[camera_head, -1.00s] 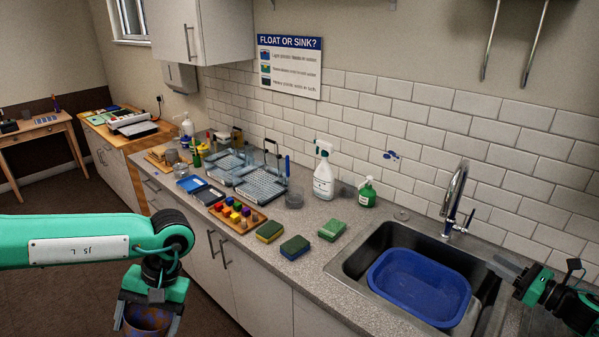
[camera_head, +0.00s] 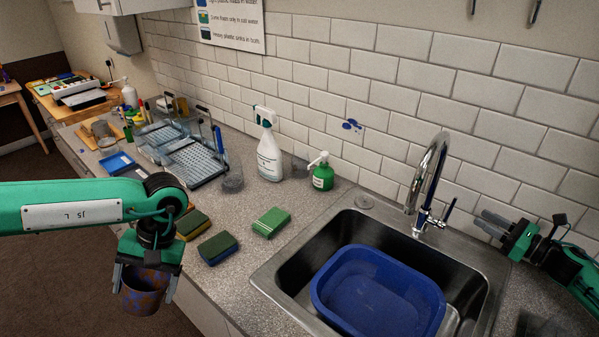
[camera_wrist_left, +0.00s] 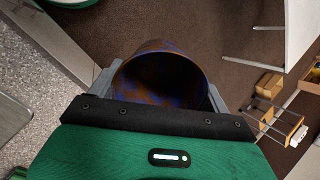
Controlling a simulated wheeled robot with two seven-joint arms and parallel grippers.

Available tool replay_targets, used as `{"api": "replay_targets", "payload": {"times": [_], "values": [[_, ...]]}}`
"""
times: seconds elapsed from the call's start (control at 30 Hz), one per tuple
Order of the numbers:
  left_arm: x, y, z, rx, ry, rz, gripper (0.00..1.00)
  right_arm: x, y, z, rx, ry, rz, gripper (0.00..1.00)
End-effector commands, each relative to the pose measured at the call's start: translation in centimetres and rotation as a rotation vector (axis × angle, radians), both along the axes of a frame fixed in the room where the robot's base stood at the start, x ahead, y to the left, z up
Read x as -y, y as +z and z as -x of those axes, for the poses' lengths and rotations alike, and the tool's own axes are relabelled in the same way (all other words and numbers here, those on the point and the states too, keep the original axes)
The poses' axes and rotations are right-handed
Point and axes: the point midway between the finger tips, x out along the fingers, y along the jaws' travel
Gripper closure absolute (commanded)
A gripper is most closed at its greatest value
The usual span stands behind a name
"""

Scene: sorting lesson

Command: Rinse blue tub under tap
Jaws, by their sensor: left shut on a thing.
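My left gripper (camera_head: 148,270) is shut on a small round tub (camera_head: 146,292), blue with brown patches. In the left wrist view the tub (camera_wrist_left: 160,78) sits between the fingers, its open mouth dark inside. It hangs in front of the counter edge, left of the sink (camera_head: 290,285). The chrome tap (camera_head: 432,180) rises behind the sink, with a lever on its right; no water stream shows. A wide blue basin (camera_head: 375,295) lies in the sink under the tap. My right gripper (camera_head: 492,224) is just right of the tap lever; its finger gap is unclear.
Sponges (camera_head: 218,248) and a green one (camera_head: 271,222) lie left of the sink. A white spray bottle (camera_head: 269,155) and green pump bottle (camera_head: 321,175) stand behind them. A drying rack (camera_head: 195,160) is further left. Counter between sponges and sink is clear.

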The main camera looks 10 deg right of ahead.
Motion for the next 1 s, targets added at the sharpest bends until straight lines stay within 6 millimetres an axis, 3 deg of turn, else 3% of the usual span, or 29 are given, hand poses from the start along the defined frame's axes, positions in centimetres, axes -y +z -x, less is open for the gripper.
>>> {"api": "replay_targets", "payload": {"times": [1.0], "values": [[0.0,2.6,0.0,0.0,0.0,0.0,0.41,-4.7,0.2,-9.1,0.001,-0.001,0.0,0.68]]}}
